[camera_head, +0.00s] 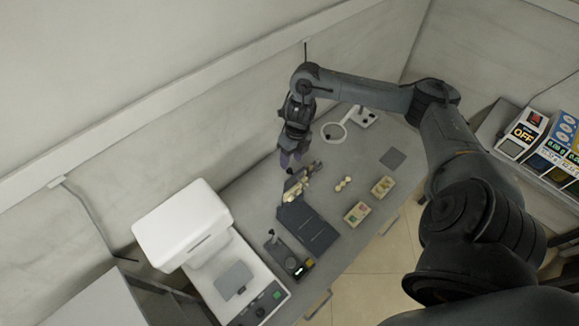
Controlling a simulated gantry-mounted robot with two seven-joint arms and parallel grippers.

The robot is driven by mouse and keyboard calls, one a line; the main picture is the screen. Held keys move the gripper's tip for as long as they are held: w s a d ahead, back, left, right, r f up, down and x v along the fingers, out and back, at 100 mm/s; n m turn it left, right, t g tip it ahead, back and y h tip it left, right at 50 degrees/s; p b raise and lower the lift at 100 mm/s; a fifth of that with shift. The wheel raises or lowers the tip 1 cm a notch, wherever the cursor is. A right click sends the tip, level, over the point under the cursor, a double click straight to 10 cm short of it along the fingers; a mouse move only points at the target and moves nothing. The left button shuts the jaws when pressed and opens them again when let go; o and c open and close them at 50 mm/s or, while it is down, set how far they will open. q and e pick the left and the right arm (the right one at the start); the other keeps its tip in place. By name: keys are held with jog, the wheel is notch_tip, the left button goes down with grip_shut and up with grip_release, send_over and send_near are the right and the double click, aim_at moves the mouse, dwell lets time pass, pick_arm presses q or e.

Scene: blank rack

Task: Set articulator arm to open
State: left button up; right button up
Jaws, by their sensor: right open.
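My right gripper (291,159) hangs over the back part of the grey bench, fingers pointing down and open. Just below it is a small dark device with beige parts (297,188), which looks like the articulator. It stands at the upper end of a dark flat tray (310,231). The gripper tips look very close above it; I cannot tell whether they touch it. The position of the articulator's arm is too small to make out. My left gripper is not in view.
A black device with a lever (289,259) and a large white machine (185,226) stand to the left. Small beige pieces (343,184), two small boxes (357,213) (383,187), a dark pad (393,158) and a white ring (333,132) lie rightward. Boxed instruments (524,134) stand far right.

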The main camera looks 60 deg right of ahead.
aim_at(290, 168)
jog(key=shift+w+a+f+p, duration=0.1)
jog(key=shift+a+f+p, duration=0.05)
jog(key=shift+f, duration=0.95)
jog(key=shift+w+a+f+p, duration=0.1)
jog(key=shift+a+f+p, duration=0.05)
jog(key=shift+f, duration=0.9)
jog(key=shift+c, duration=0.4)
grip_shut()
